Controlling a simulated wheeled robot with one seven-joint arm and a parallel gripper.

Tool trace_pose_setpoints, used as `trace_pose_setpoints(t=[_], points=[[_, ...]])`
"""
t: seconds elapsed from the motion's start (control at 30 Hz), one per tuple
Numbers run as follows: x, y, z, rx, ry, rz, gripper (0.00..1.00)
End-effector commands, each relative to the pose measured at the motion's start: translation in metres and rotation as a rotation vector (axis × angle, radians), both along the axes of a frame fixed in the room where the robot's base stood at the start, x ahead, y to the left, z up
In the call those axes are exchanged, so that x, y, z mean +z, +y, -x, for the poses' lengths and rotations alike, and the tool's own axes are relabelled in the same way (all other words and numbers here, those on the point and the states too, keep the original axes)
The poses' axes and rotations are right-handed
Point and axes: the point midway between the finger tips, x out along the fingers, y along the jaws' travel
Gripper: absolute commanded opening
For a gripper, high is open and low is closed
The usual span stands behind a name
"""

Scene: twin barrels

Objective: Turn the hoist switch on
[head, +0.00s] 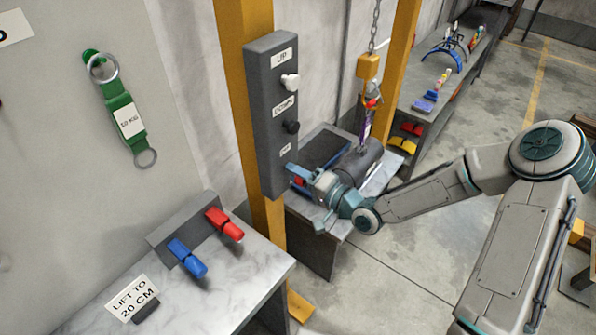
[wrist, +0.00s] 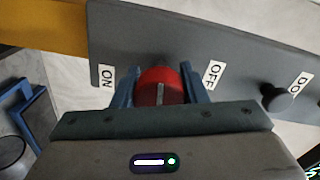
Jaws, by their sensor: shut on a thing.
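The hoist switch is a red rotary knob (wrist: 160,84) low on the grey control panel (head: 268,80). In the wrist view it sits between the ON label (wrist: 106,76) and the OFF label (wrist: 212,73). A pale line on the knob runs roughly upright in that view, pointing at neither label. My gripper (head: 297,178) is at the panel's lower end, its blue fingers shut on the sides of the knob. In the head view my gripper hides most of the knob and the ON label.
Above the knob are a black DOWN button (head: 291,127) and a white UP button (head: 290,81). A yellow hoist hook block (head: 368,66) hangs on a chain above a dark cylinder (head: 359,160). Red (head: 225,224) and blue (head: 188,259) handles stand on the near bench.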

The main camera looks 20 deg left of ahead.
Motion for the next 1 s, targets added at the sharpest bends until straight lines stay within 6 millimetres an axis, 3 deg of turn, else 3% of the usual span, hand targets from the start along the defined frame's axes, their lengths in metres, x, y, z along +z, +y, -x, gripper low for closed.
trace_pose_setpoints(t=[0.33, 0.87, 0.9, 0.97, 1.0], points=[[-0.0002, -0.0001, 0.0004, 0.000, 0.123, -0.049, 0.17], [-0.0009, -0.0002, 0.0004, 0.000, 0.143, -0.056, 0.17], [-0.0009, -0.0002, 0.0004, 0.000, 0.143, -0.056, 0.48], [-0.0008, -0.0002, 0.0004, 0.000, 0.141, -0.057, 0.61], [-0.0008, -0.0002, 0.0004, 0.000, 0.141, -0.057, 0.61]])
